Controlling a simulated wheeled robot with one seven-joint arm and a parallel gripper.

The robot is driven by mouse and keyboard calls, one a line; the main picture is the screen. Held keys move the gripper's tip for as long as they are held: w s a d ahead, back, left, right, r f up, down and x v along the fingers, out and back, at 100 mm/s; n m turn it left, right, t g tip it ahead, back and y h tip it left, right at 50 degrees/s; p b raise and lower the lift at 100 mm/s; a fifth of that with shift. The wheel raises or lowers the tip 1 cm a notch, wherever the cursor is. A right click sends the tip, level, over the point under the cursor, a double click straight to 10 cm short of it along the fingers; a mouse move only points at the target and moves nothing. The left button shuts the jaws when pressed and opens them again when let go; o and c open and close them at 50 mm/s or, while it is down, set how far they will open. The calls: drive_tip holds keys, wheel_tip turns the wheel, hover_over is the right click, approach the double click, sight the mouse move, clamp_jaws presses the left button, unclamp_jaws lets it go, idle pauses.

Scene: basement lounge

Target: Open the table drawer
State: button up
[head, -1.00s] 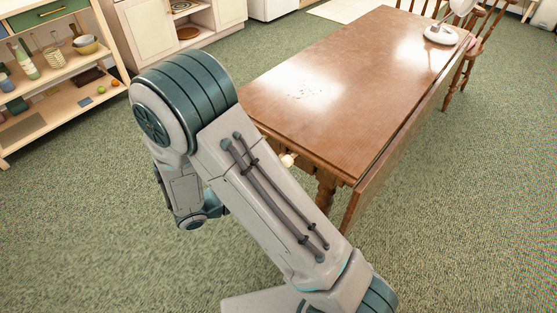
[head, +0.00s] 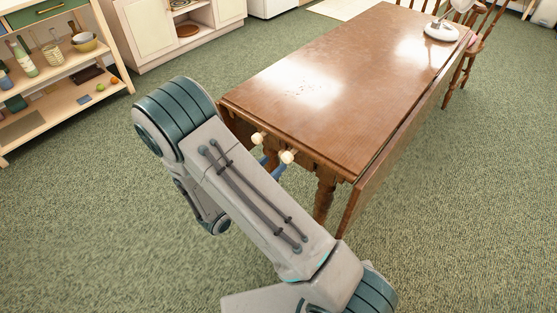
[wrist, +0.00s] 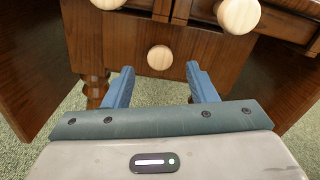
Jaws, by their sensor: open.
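The brown wooden table (head: 350,75) stands right of my arm, and two pale round knobs show on its near end, a left one (head: 257,138) and a right one (head: 287,157). In the wrist view, two drawer fronts run along the top, with a right knob (wrist: 238,14) and a left knob (wrist: 108,3) partly cut off. A third, lower knob (wrist: 160,57) sits on the wooden front below them. My gripper (wrist: 160,72) is open and empty, its blue fingers either side of this lower knob in the picture; I cannot tell the remaining depth. My forearm hides most of the gripper in the head view.
A turned table leg (head: 325,195) and a hanging side leaf (head: 385,160) are at the table's near right. A white lamp base (head: 441,32) stands on its far end, near a wooden chair (head: 478,45). A shelf (head: 60,85) is at left. The green carpet is clear around.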

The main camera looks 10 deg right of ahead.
drive_tip(key=shift+x, duration=1.95)
clamp_jaws()
drive_tip(key=shift+a, duration=0.1)
